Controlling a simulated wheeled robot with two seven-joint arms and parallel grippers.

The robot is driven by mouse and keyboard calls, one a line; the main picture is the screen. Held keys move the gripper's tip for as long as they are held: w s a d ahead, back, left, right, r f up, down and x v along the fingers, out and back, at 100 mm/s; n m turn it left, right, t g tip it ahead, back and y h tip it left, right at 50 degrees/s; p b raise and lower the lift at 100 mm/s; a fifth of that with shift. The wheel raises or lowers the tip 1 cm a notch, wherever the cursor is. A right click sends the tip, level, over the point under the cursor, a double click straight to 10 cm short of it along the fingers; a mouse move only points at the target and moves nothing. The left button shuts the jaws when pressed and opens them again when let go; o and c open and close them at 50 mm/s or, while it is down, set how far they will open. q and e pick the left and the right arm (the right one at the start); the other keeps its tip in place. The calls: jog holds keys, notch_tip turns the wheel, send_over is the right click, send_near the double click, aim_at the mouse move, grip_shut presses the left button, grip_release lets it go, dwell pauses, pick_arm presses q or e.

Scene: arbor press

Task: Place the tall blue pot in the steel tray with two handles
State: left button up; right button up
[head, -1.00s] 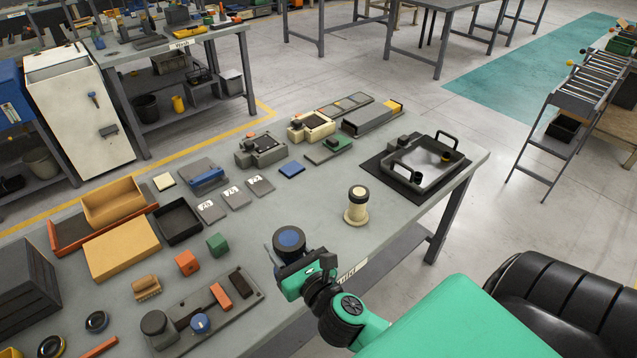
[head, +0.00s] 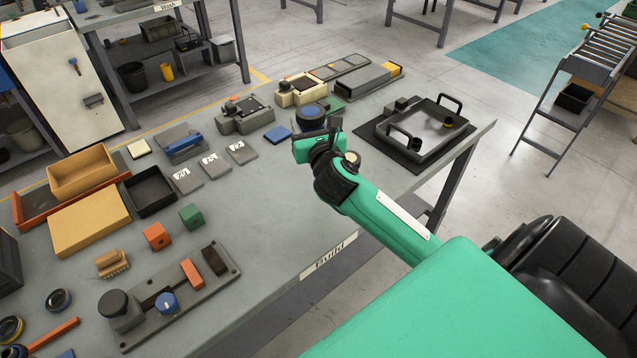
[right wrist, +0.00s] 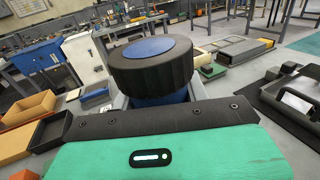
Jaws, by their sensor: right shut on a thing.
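The tall blue pot (head: 309,113) has a wide black lid with a blue disc on top. In the right wrist view the pot (right wrist: 152,62) stands upright beyond the gripper's edge, with a strip of its blue side showing under the lid. My right gripper (head: 322,133) is shut on the pot and holds it over the middle of the bench; its fingers are mostly hidden. The steel tray with two handles (head: 408,153) stands on a dark mat at the bench's right end. My left gripper is not in view.
A cream pot (head: 352,160) stands partly hidden behind my right arm, between the gripper and the tray. Cream and grey fixtures (head: 300,90) line the back. The bench (head: 265,205) is clear in the front middle.

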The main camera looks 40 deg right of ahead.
jog(key=shift+f+b, duration=1.5)
jog(key=shift+f, duration=7.9)
jog(key=o, duration=1)
jog(key=shift+f, duration=0.25)
jog(key=shift+c, duration=0.2)
jog(key=o, duration=0.4)
jog(key=shift+a, duration=0.1)
jog(key=shift+o, duration=0.2)
jog(key=shift+r, duration=0.15)
